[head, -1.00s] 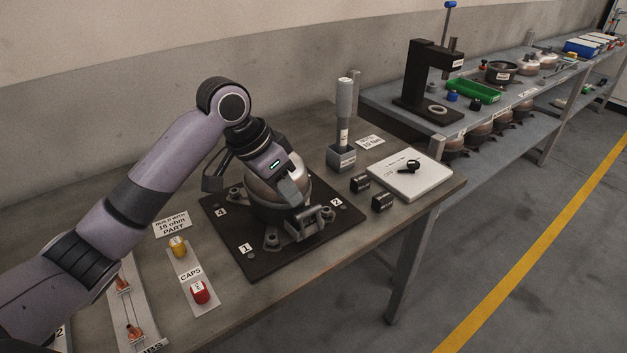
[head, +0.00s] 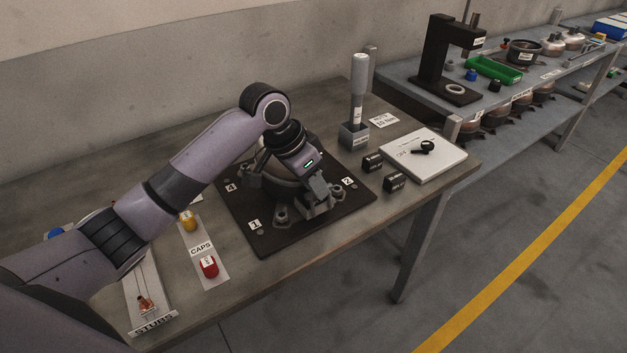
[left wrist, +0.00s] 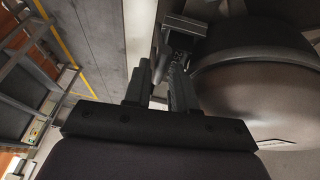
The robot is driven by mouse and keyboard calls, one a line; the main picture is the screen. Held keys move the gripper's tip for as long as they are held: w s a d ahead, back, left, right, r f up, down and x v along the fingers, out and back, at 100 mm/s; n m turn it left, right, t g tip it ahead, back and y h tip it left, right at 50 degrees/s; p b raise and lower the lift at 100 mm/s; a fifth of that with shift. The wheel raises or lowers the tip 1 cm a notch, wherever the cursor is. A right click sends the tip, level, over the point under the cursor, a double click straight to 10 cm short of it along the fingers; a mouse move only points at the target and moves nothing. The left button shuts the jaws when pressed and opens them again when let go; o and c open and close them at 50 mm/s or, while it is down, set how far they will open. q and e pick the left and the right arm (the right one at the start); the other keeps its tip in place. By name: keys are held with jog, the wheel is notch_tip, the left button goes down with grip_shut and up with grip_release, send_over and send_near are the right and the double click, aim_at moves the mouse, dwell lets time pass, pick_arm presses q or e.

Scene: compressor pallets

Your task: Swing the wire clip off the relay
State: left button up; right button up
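The compressor (head: 262,178) stands on a dark pallet mat (head: 352,207) with numbered corners. Its rounded housing (left wrist: 255,85) fills the right of the left wrist view. My left gripper (head: 318,192) points down at the compressor's front side, by the grey fittings (head: 318,209) where the relay would sit. In the left wrist view its two fingers (left wrist: 160,80) have a narrow gap between them, just short of a dark block with small markings (left wrist: 183,42). I cannot make out the wire clip or whether the fingers touch it. My right gripper is out of view.
Yellow (head: 187,221) and red (head: 208,266) caps lie on a strip left of the mat. Two black parts (head: 394,181), a white board with a black item (head: 424,160) and a holder with an upright tool (head: 356,130) stand right. A shelf with a press (head: 436,70) is behind.

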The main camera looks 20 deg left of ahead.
pick_arm(q)
grip_shut()
jog(key=shift+d, duration=0.1)
